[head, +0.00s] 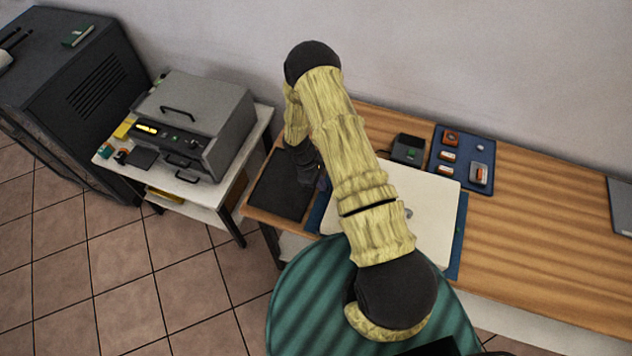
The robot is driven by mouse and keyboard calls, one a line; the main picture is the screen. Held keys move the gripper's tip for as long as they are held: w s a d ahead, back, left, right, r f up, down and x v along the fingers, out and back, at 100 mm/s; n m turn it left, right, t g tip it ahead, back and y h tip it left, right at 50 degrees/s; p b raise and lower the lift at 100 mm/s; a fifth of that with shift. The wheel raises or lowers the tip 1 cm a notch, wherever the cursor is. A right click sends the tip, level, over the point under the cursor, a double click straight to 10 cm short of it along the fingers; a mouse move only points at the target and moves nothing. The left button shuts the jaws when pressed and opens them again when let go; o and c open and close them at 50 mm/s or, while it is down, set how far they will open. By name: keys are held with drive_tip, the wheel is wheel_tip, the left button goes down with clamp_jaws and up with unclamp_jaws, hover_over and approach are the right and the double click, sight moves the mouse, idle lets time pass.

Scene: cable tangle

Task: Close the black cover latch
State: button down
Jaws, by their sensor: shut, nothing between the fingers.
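My gripper (309,178) is small and dark at the end of my yellow-sleeved arm. It points down between a flat black panel (278,188) and a cream-white flat case (432,222) on the wooden table. It is shut and holds nothing that I can see. A small grey round fitting (408,213) shows on the white case beside my arm. I cannot make out a black cover latch for certain. My arm hides much of the white case's left side, and whether the gripper touches anything is not clear.
A blue mat (461,235) lies under the case. A small dark box (407,149) and a blue tray (436,160) with several small parts stand behind it. A grey machine (225,110) is on a white stand at left. The wooden table's right side (555,235) is mostly clear.

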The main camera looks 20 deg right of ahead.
drive_tip(key=shift+s+d, duration=0.2)
drive_tip(key=shift+d, duration=0.15)
drive_tip(key=shift+w+r, duration=0.15)
drive_tip(key=shift+r, duration=0.05)
drive_tip(key=a+b+v, duration=0.1)
drive_tip(key=b+v, duration=0.3)
drive_tip(key=v, duration=1.3)
drive_tip(key=shift+w+b, duration=0.2)
drive_tip(key=shift+b, duration=0.1)
drive_tip(key=shift+f, duration=0.15)
drive_tip(key=s+d+r+m+t+y, duration=0.1)
drive_tip(key=s+r+m+t, duration=0.1)
drive_tip(key=s+r+m, duration=0.3)
drive_tip(key=s+d+r+m+t+y, duration=0.2)
drive_tip(key=s+r+m, duration=0.3)
drive_tip(key=s+r, duration=0.5)
drive_tip(key=shift+s+d+r+m+t, duration=0.3)
drive_tip(key=shift+s+r+m+t, duration=0.15)
drive_tip(key=shift+s, duration=0.5)
